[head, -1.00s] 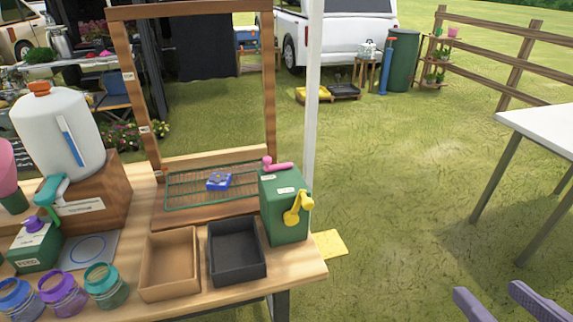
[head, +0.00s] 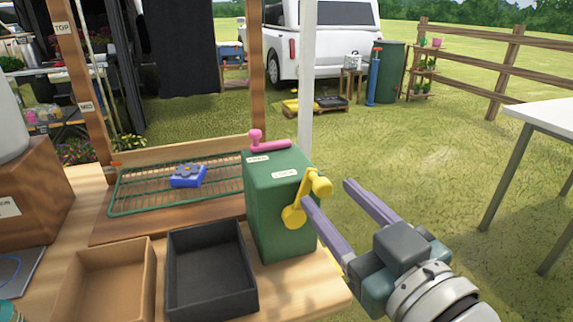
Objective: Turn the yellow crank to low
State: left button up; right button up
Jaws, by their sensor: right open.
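The yellow crank (head: 297,207) is on the right side of a green box (head: 271,215) at the right end of the wooden table. Its arm slants up and to the right from the hub to a knob at the top. My right gripper (head: 328,192) is open, with two purple fingers pointing toward the crank. Its nearer finger's tip is right by the crank knob; I cannot tell whether they touch. The farther finger is off to the right of the knob. The label by the crank is too small to read. My left gripper is not in view.
A blue block (head: 188,176) lies on a green wire rack (head: 130,200). A white post (head: 307,80) rises behind the box.

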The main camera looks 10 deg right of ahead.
aim_at(325, 192)
jog(key=shift+x, duration=1.85)
grip_shut()
jog(key=shift+a, duration=0.1)
